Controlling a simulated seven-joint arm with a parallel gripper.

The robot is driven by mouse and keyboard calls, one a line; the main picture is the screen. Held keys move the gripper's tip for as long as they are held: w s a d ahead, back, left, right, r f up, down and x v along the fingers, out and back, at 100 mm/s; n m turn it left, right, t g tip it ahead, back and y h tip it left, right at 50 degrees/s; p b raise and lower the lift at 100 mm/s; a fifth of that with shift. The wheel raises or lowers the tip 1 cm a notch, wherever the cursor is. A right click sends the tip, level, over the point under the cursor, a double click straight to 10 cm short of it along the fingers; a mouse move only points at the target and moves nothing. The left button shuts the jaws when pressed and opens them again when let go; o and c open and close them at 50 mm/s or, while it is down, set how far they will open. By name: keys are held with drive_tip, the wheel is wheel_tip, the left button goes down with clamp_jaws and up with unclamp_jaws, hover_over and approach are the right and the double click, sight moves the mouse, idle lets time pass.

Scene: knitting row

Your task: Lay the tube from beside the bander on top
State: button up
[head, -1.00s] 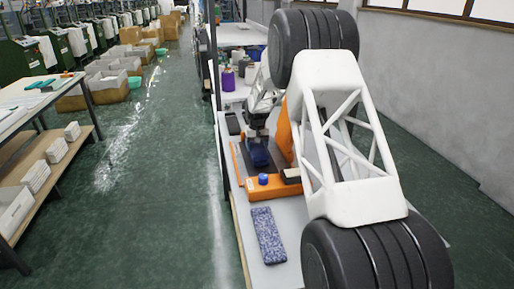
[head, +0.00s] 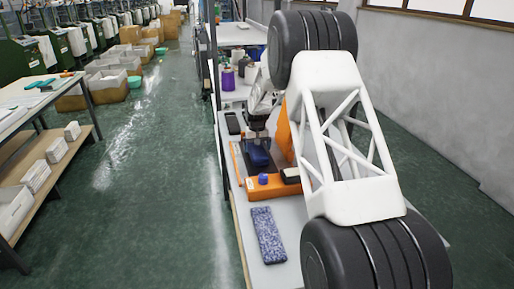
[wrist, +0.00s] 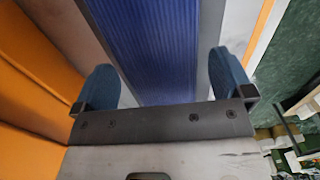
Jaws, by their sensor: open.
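A flat speckled blue-and-white knitted tube (head: 268,235) lies on the grey table in front of the orange bander (head: 272,186). Dark blue also shows below my gripper in the head view (head: 257,157). Whether the fingertips reach down beside the ribbed piece cannot be told.
A dark flat object (head: 233,123) lies on the table behind the bander. Purple and dark cones (head: 227,77) stand farther back. The table's (head: 250,268) left edge borders open green floor. My arm covers much of the table's right side.

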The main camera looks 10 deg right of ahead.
sight(257, 148)
wheel_tip(257, 148, up, 12)
drive_tip(key=shift+r, duration=0.15)
idle(0.7)
idle(0.4)
